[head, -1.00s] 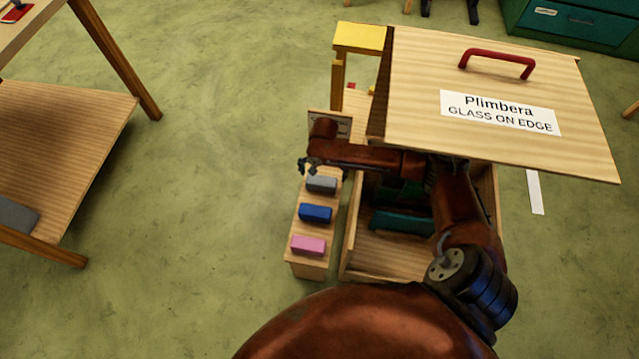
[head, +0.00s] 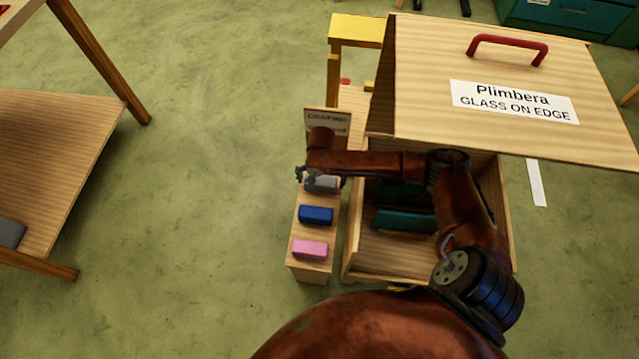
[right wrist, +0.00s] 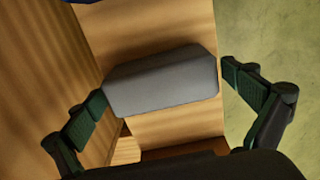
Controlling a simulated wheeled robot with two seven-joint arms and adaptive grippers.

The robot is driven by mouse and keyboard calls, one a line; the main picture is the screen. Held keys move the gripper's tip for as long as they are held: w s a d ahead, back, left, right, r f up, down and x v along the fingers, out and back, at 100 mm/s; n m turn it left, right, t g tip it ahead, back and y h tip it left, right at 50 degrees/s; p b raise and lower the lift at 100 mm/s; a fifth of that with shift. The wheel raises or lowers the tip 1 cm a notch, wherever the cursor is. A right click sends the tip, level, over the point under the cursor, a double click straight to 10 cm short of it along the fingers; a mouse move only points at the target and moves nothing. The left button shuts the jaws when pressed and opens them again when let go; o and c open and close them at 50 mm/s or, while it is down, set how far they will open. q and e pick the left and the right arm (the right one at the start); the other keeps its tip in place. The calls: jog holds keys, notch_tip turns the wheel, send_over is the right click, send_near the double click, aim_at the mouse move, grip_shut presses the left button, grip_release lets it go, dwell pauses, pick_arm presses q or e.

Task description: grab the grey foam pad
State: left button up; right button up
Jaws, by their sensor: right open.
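The grey foam pad (head: 322,185) lies on a narrow wooden stand (head: 309,268), in a row with a blue pad and a pink pad. My right gripper (head: 321,178) is over the grey pad and partly hides it in the head view. In the right wrist view the grey pad (right wrist: 162,82) lies between the two fingers of my right gripper (right wrist: 168,98). The fingers are open, with a gap to the pad at both ends. My left gripper is not in view.
The blue pad (head: 316,214) and pink pad (head: 310,249) lie nearer on the stand. A small sign (head: 327,119) stands at its far end. A wooden crate (head: 428,262) with a raised lid (head: 420,60) stands close on the right. Open floor (head: 210,180) is on the left.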

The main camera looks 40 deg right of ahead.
jog(key=shift+c, duration=0.7)
jog(key=c, duration=0.7)
jog(key=shift+r, duration=0.1)
